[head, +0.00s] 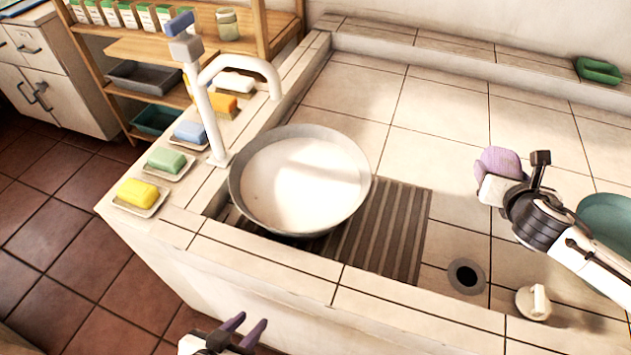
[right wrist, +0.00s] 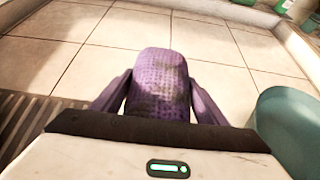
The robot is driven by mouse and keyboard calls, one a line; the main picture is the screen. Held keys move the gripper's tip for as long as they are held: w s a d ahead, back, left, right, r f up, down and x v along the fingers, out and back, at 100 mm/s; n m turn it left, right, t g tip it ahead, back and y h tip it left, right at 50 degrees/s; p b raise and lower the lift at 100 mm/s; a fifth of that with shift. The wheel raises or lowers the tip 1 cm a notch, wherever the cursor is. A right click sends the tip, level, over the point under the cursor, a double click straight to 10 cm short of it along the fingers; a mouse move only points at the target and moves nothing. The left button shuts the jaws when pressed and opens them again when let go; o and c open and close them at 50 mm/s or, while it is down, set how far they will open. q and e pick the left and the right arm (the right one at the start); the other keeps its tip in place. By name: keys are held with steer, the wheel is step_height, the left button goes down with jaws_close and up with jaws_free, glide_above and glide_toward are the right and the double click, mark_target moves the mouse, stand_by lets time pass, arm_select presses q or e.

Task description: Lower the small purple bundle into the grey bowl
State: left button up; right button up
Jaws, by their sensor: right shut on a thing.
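The small purple bundle (head: 497,161) is held by my right gripper (head: 492,176) above the tiled counter, at the right of the head view. In the right wrist view the bundle (right wrist: 158,82) sits between the two purple fingers, which are shut on it. The grey bowl (head: 365,196) stands under the white tap, partly on the brown slatted grate, well to the left of the bundle.
A white tap (head: 215,110) arches beside the bowl. Several soaps on dishes, including a yellow one (head: 138,193), line the left ledge. A teal basin (head: 608,220) is close to my right gripper. A drain hole (head: 466,276) and white knob (head: 534,301) are nearer the front. Tiles between bundle and bowl are clear.

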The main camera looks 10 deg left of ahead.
arm_select(q)
steer(key=shift+r, duration=0.5)
arm_select(e)
steer(key=s+a+r, duration=0.1)
steer(key=a+r, duration=0.1)
steer(key=a, duration=1.1)
steer(key=s+a+r, duration=0.2)
steer(key=a, duration=1.2)
steer(key=s+a+r, duration=0.2)
steer(key=a, duration=1.1)
steer(key=shift+s+a, duration=0.15)
steer(key=shift+s, duration=0.05)
steer(key=shift+w, duration=0.15)
steer(key=shift+w+d, duration=0.25)
steer(key=shift+w, duration=0.55)
steer(key=shift+f, duration=0.15)
